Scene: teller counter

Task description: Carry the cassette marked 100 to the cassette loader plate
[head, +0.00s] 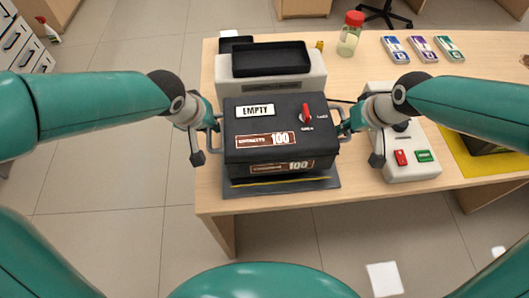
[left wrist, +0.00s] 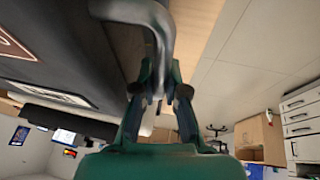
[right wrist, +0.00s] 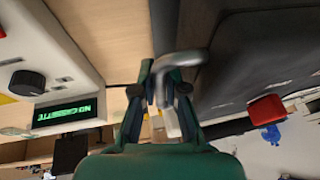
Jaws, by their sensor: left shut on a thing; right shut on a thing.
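The black cassette marked 100 (head: 245,122) has an EMPTY label, a red knob on top and a grey handle on each side. My left gripper (head: 213,124) is shut on its left handle, seen close in the left wrist view (left wrist: 158,40). My right gripper (head: 346,124) is shut on its right handle, seen close in the right wrist view (right wrist: 180,60). The cassette looks level over the dark loader plate (head: 325,182), whose front part with a yellow line shows below it. I cannot tell whether they touch.
A grey-white machine (head: 318,86) with a black tray top stands behind the cassette. A white control box (head: 408,168) with red and green buttons stands right; its display (right wrist: 64,112) reads NO CASSETTE. A red-lidded jar (head: 349,38) and three small packs (head: 422,48) are farther back.

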